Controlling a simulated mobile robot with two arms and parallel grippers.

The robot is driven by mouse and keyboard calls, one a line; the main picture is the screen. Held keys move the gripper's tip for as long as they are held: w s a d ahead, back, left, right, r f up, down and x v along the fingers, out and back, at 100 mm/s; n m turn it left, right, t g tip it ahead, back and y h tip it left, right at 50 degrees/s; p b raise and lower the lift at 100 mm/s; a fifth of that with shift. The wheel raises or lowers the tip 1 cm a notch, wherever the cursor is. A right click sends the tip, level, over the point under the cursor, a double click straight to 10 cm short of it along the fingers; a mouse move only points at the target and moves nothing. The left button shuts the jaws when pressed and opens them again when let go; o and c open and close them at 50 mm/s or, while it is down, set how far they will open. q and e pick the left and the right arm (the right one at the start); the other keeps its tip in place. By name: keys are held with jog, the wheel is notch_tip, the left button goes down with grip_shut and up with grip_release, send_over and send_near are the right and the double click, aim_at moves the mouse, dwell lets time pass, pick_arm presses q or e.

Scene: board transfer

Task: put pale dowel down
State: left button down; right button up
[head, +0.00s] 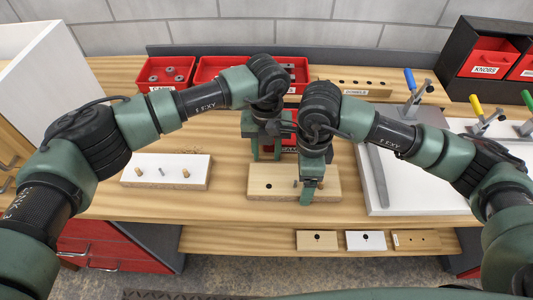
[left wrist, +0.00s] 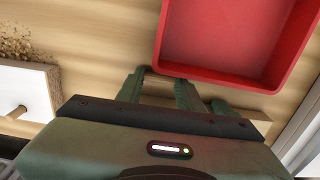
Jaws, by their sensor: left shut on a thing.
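My left gripper (head: 265,148) hangs just behind the wooden board (head: 265,183), in front of the small red bin. Its fingers also show in the left wrist view (left wrist: 160,84), beside a red bin. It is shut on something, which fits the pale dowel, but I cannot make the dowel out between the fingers. My right gripper (head: 307,192) points down at the right part of the wooden board, and I cannot tell its opening. The board has a dark hole at its left and a grey pin near the middle. A white board (head: 195,178) with two wooden dowels and a grey pin lies left.
Red bins (head: 165,75) stand along the back; a small red bin (head: 290,145) is close behind the board. A wooden holder labelled dowels (head: 345,86) is at the back. A white panel with toggle clamps (head: 415,180) lies right. Small blocks (head: 317,240) are on the lower shelf.

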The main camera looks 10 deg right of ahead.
aim_at(267, 156)
pick_arm(q)
notch_tip(267, 156, up, 10)
jog(key=w+d+n+h, duration=0.4)
jog(key=d+n, duration=0.2)
jog(key=n, duration=1.2)
jog(key=shift+g, duration=0.3)
jog(key=f, duration=0.6)
jog(key=shift+w+d, duration=0.15)
jog(key=shift+d, duration=0.05)
notch_tip(267, 156, down, 3)
jog(key=shift+f, duration=0.3)
